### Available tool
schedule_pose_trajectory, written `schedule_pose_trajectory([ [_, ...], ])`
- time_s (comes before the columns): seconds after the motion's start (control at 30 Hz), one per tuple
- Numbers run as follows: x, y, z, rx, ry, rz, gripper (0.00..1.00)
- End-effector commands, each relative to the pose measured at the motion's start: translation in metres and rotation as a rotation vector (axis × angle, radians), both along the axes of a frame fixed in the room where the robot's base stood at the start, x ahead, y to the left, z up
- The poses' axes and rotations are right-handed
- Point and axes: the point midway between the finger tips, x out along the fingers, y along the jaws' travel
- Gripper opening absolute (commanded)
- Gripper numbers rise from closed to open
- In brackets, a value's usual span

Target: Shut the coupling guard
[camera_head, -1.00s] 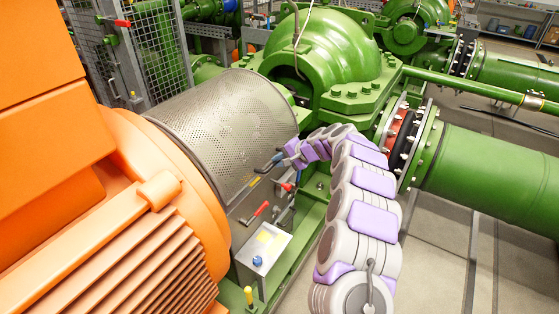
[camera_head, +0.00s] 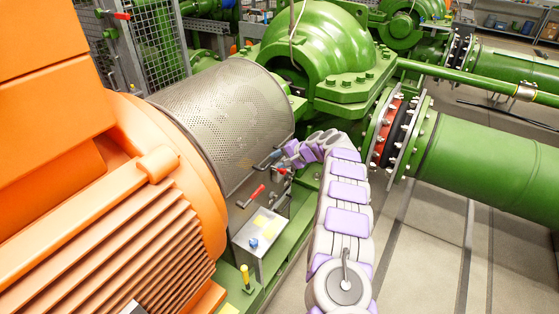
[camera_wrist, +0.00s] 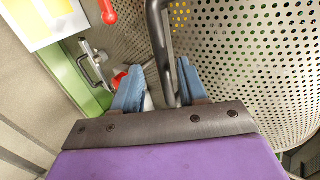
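The coupling guard (camera_head: 222,115) is a curved, perforated metal cover between the orange motor and the green pump. Its lower edge hangs by the gripper, and its perforated sheet fills the right of the wrist view (camera_wrist: 255,60). A grey bar handle (camera_wrist: 158,30) runs along the guard there. My gripper (camera_wrist: 158,85) has blue fingertips on either side of this bar, with a visible gap on the left, so it looks open around it. In the head view my gripper (camera_head: 276,157) is at the guard's lower front edge. Whether a finger touches the bar is unclear.
Red-handled levers (camera_head: 252,196) sit below the guard, close to my gripper. A grey box with a blue knob (camera_head: 260,240) stands in front. The orange motor (camera_head: 150,200) fills the left, and a green pipe (camera_head: 490,165) the right. Floor is free at lower right.

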Motion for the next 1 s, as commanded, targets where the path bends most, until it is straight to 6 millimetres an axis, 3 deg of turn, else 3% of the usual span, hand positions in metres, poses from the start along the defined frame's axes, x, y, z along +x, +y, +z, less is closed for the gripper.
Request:
schedule_pose_trajectory([
  [0.37,-0.005,-0.007,0.008,0.000,0.001,-0.001,0.42],
  [1.0,-0.052,-0.091,0.087,0.002,-0.001,-0.001,0.42],
])
